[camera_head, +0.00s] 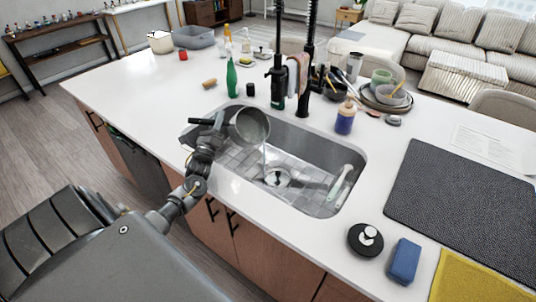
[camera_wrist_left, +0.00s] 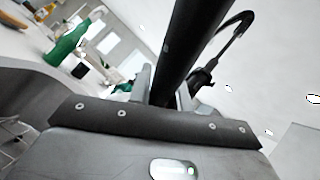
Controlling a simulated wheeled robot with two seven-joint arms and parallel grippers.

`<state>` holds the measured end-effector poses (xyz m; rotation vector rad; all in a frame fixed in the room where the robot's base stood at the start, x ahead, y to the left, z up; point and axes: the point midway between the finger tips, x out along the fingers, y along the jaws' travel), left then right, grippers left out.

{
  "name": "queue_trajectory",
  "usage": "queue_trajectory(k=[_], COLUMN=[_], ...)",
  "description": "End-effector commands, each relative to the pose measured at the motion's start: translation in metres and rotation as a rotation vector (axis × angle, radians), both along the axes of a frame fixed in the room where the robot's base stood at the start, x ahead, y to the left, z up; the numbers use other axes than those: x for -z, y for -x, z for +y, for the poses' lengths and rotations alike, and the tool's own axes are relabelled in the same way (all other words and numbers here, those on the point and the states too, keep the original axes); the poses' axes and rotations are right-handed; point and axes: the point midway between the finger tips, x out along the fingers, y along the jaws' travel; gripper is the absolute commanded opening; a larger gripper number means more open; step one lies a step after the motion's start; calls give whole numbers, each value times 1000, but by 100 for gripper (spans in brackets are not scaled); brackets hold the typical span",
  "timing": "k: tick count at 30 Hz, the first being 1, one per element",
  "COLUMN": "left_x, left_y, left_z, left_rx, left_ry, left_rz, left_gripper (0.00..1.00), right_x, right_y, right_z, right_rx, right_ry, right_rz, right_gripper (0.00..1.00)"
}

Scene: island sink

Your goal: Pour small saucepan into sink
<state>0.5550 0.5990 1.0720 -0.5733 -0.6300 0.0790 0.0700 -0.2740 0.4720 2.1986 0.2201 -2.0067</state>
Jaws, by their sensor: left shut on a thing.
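The small saucepan (camera_head: 252,125) is tilted over the left part of the sink (camera_head: 318,147), with its opening turned toward the drain (camera_head: 277,177). A thin pale stream falls from its lower rim toward the drain. My left gripper (camera_head: 212,130) is shut on the saucepan's black handle, left of the pan. In the left wrist view the dark handle (camera_wrist_left: 190,45) rises from between the fingers of my gripper (camera_wrist_left: 163,92). The pan's inside looks grey; how much liquid is left in it cannot be told. My right gripper is not in view.
A black faucet (camera_head: 304,75) stands behind the sink, with a soap bottle (camera_head: 346,117) to its right. A green bottle (camera_head: 231,78) stands behind the saucepan. A white-handled brush (camera_head: 340,182) lies in the sink's right side.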

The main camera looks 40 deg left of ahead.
Motion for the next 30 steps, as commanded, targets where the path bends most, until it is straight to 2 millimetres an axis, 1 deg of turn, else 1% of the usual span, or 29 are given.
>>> queue_trajectory(k=[1, 9, 30], left_x=[-3, -4, -4], left_y=[0, 0, 1], left_z=[0, -2, -7], left_rx=[0, 0, 0], left_ry=[-4, -20, -63], left_rz=[-5, -7, -12], left_gripper=[0, 0, 0], right_x=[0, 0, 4], right_y=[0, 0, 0], right_z=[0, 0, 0], right_rx=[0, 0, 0], right_ry=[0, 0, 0], right_rz=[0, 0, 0], right_gripper=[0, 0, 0])
